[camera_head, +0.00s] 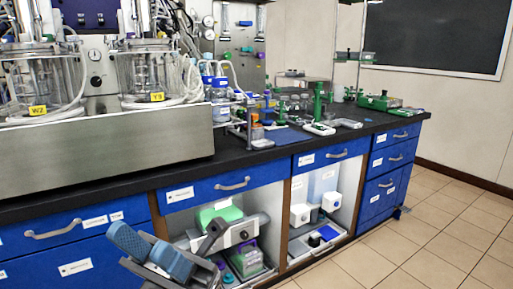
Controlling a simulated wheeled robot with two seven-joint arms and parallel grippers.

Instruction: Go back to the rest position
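My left gripper (212,248) shows low in the view, left of centre, at the end of my blue and grey arm. It is in front of the open shelf bay under the bench and looks clear of the bench top. Its fingers are dark and seen at a steep angle, so I cannot tell whether they are open or shut. I see nothing clearly held in it. My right gripper is not in view. Two glass bioreactor vessels, one on the left (38,80) and one to its right (148,72), stand at the steel unit with yellow labels.
The black bench top (262,152) carries bottles, racks and a green device (380,101). Blue drawers (225,186) with handles line its front. Open bays hold a green-topped item (218,212) and white boxes (300,214). The tiled floor (425,240) at right is clear.

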